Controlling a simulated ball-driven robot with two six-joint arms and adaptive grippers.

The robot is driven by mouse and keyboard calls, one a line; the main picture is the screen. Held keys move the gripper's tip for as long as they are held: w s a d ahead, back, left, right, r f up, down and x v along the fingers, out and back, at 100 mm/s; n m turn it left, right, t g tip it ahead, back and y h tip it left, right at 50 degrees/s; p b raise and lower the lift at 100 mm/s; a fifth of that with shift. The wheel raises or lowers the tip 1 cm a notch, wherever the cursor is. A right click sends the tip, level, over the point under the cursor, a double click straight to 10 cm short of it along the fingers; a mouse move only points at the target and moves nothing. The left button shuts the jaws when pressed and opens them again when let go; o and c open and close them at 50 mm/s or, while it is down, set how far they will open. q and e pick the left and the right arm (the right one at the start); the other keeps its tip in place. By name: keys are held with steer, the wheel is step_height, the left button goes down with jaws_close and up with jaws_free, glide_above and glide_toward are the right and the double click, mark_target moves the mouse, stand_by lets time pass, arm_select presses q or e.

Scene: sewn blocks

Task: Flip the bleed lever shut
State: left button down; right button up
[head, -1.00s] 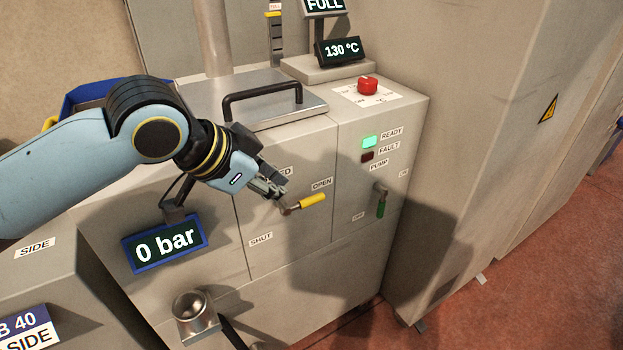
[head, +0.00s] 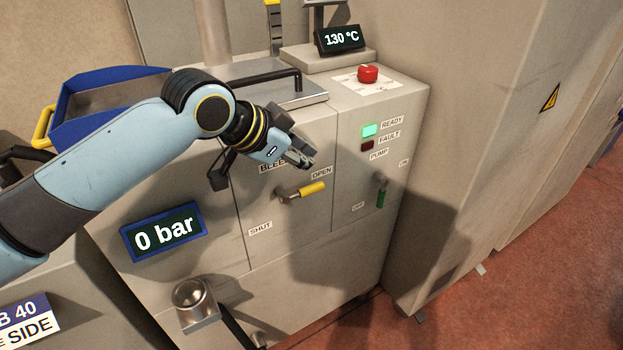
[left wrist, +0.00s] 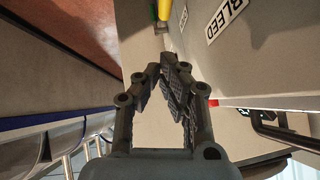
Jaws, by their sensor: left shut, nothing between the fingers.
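The bleed lever (head: 302,191) has a yellow handle on a metal pivot, on the front panel of the grey machine. It points right and slightly up, toward the OPEN label (head: 321,172). The SHUT label (head: 260,228) is below and left of the pivot. My left gripper (head: 308,163) is shut and empty, just above the lever and apart from it in the head view. In the left wrist view the shut fingers (left wrist: 172,62) show, with a piece of yellow (left wrist: 164,8) at the top edge. My right gripper is not in view.
A green-handled pump lever (head: 381,197) is right of the bleed lever. A red button (head: 368,74) and a black bar handle (head: 262,84) are on top. The display (head: 164,232) reads 0 bar. A metal cup-like fitting (head: 189,293) sticks out lower left.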

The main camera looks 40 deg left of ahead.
mark_target(324, 186)
arm_select(q)
steer(key=shift+w+f, duration=0.5)
steer(key=shift+f, duration=0.6)
steer(key=shift+w+f, duration=0.45)
steer(key=shift+f, duration=0.7)
steer(key=shift+w+f, duration=0.5)
steer(key=shift+f, duration=0.6)
steer(key=shift+w+f+g+p, duration=0.15)
steer(key=shift+g+p, duration=0.15)
steer(key=shift+p, duration=0.2)
